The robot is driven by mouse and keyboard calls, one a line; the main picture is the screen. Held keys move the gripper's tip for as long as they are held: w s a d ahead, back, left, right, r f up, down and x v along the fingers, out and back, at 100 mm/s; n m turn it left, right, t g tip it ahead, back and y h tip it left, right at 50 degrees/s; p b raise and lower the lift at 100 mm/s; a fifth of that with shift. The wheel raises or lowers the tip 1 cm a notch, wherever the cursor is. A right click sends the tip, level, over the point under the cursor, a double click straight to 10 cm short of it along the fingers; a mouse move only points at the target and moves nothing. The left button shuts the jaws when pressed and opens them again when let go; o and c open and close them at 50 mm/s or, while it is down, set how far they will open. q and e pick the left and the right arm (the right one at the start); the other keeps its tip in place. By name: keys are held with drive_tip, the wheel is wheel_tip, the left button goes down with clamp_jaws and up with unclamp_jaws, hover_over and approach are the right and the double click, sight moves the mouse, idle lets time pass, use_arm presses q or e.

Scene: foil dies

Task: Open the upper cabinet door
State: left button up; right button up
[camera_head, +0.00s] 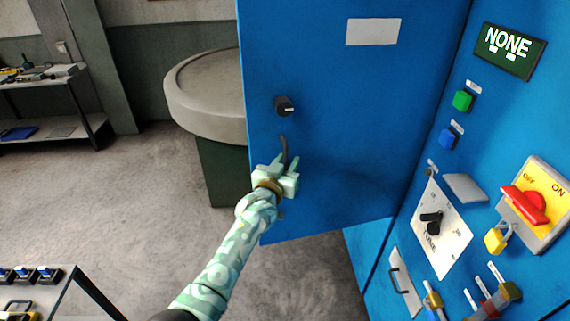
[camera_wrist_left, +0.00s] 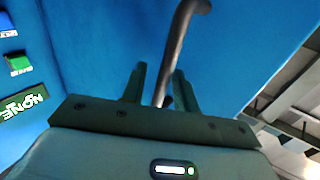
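The blue upper cabinet door (camera_head: 345,110) stands swung out from the cabinet front (camera_head: 470,130), its right edge at the hinge side. Its dark curved handle (camera_head: 283,146) sits near the free left edge, below a black round knob (camera_head: 284,106). My left gripper (camera_head: 286,163) is at the handle. In the left wrist view the handle (camera_wrist_left: 178,45) runs down between the two fingers (camera_wrist_left: 159,85). My right gripper is not in view.
The cabinet front carries a green button (camera_head: 462,100), a blue button (camera_head: 449,139), a red switch on yellow (camera_head: 526,204) and a padlock (camera_head: 496,240). A round grey-topped table (camera_head: 205,95) stands behind the door's free edge. A shelf (camera_head: 50,105) stands far left; open floor lies between.

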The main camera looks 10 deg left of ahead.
use_arm(q)
drive_tip(key=shift+f, duration=0.1)
drive_tip(key=shift+s, duration=0.2)
drive_tip(key=s+a, duration=0.3)
drive_tip(key=s, duration=1.2)
drive_tip(key=shift+s, duration=0.3)
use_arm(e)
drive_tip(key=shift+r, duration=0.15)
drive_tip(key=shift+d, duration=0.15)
